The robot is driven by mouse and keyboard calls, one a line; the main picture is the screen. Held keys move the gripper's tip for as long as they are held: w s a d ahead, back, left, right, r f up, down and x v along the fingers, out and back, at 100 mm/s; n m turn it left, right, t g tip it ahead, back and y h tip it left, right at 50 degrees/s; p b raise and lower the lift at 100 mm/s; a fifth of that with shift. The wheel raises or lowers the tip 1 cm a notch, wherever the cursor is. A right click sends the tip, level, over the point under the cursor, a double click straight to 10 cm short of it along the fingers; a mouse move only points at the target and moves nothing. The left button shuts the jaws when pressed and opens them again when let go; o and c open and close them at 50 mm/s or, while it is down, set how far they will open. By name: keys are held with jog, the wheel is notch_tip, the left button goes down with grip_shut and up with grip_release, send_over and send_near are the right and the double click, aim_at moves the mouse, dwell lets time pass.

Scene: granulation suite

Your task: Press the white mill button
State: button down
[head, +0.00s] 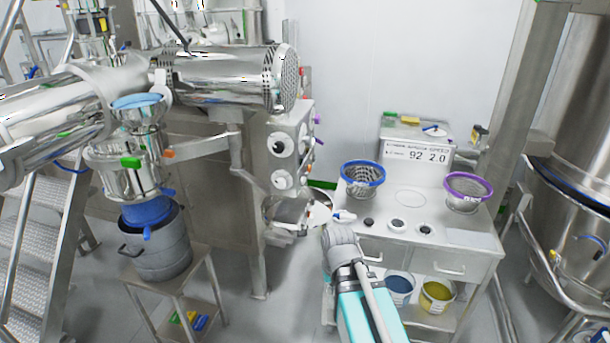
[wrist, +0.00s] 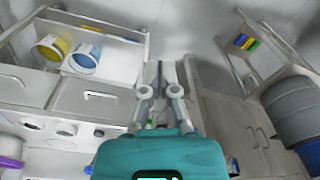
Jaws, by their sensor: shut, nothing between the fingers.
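A small white round button (head: 398,223) sits on the steel cart top between two black round ones; I take it for the mill button, but its label cannot be read. It also seems to show at the lower left of the wrist view (wrist: 66,131). My gripper (wrist: 161,72) is shut and empty in the wrist view, its fingers over the gap beside the cart. It is apart from the button. In the head view my arm reaches to the cart's front left corner; my fingertips cannot be made out there.
A blue-rimmed sieve (head: 362,179) and a purple-rimmed sieve (head: 467,191) stand on the cart, left and right behind the buttons. A scale display (head: 418,153) is at the back. A steel cabinet with dials (head: 279,146) stands left. Buckets (head: 437,296) are on the lower shelf.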

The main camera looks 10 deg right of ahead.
aim_at(303, 181)
jog(key=w+d+r+m+t+y+p, duration=0.1)
jog(key=w+d+r+m+t+y, duration=0.1)
jog(key=w, duration=0.8)
jog(key=w+d+r+m+t+y+p, duration=0.1)
jog(key=w+d+r+m+t, duration=0.3)
jog(key=w, duration=0.6)
jog(key=w+d+r+m+t+y+p, duration=0.1)
jog(key=w+d+r+m+t+y, duration=0.2)
jog(key=w+r, duration=0.4)
jog(key=w+m, duration=0.1)
jog(key=w, duration=0.2)
jog(key=shift+w, duration=0.2)
jog(key=shift+a, duration=0.1)
jog(key=w+a, duration=0.3)
jog(key=a, duration=0.4)
jog(key=shift+w+a, duration=0.25)
jog(key=shift+a, duration=0.15)
